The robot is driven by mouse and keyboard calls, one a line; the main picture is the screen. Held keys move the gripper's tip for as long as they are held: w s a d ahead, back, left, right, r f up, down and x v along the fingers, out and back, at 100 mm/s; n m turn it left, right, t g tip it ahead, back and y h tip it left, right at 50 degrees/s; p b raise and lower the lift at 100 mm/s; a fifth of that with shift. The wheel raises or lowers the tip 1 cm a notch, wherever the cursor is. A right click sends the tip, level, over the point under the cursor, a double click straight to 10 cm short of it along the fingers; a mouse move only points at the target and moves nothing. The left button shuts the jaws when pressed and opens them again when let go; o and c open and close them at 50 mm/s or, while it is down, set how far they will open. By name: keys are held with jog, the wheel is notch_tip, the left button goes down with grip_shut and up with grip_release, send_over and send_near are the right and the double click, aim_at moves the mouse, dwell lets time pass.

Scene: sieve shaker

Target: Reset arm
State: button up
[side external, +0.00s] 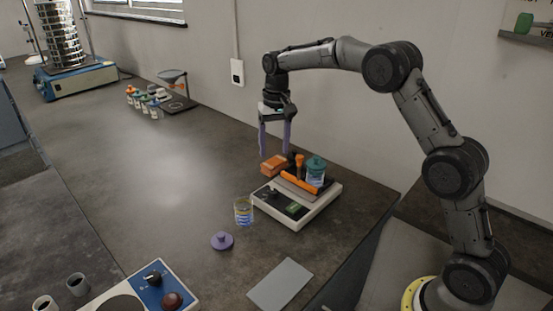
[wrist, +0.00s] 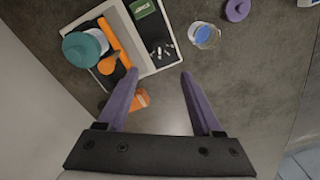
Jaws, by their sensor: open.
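My gripper (side external: 274,139) hangs from my raised arm, above the bench just behind the balance. Its two purple fingers point down and stand apart with nothing between them; they also show in the wrist view (wrist: 157,80). An orange block (side external: 274,165) lies below the fingertips, beside the balance; in the wrist view one finger partly hides it. The balance (side external: 297,206) bears a teal-lidded jar (side external: 316,172) and orange tools (side external: 300,180). The gripper touches none of these, as far as I can tell.
A glass beaker (side external: 244,211) and a purple lid (side external: 222,241) stand in front of the balance. A grey plate (side external: 280,285) lies near the front edge. A blue-topped device (side external: 152,287) is front left. Small bottles (side external: 145,101) and a sieve shaker (side external: 75,78) stand farther back. The mid-bench is clear.

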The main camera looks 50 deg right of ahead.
jog(key=s+a+r+t, duration=0.2)
jog(key=s+r, duration=0.2)
jog(key=r, duration=0.6)
jog(key=s+a+r+n+t, duration=0.25)
jog(key=s+r, duration=0.45)
jog(key=s, duration=0.5)
jog(key=s+a+f+n, duration=0.1)
jog(key=s+a+f, duration=0.1)
jog(key=s, duration=1.2)
jog(key=s+f+n, duration=0.2)
jog(key=s+f, duration=0.4)
jog(key=f, duration=0.2)
jog(key=shift+t, duration=0.45)
jog(key=shift+d, duration=0.1)
